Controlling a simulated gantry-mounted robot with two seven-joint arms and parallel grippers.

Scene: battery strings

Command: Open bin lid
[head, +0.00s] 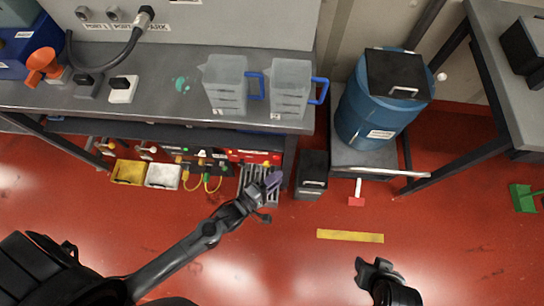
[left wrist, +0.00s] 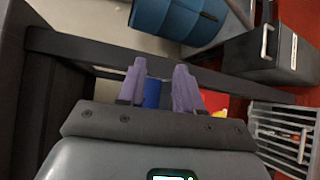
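A blue round bin (head: 365,112) stands on a low grey cart at the right. Its black square lid (head: 395,72) lies flat on top, with a pale handle (head: 403,91) at the front edge. The lower part of the bin (left wrist: 180,18) shows at the top of the left wrist view; its lid is out of that view. My left gripper (head: 272,181), with purple fingers, is below the bench's right end, left of and apart from the bin. In the left wrist view its fingers (left wrist: 160,88) are apart with nothing between them. My right gripper (head: 377,268) is low at the right; its finger gap is unclear.
A black box with a handle (head: 312,172) stands on the floor between bench and cart. A grey slatted crate (head: 252,192) is under my left gripper. The bench (head: 160,100) carries two clear jugs. A second table (head: 500,60) stands at right. Red floor is open in front.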

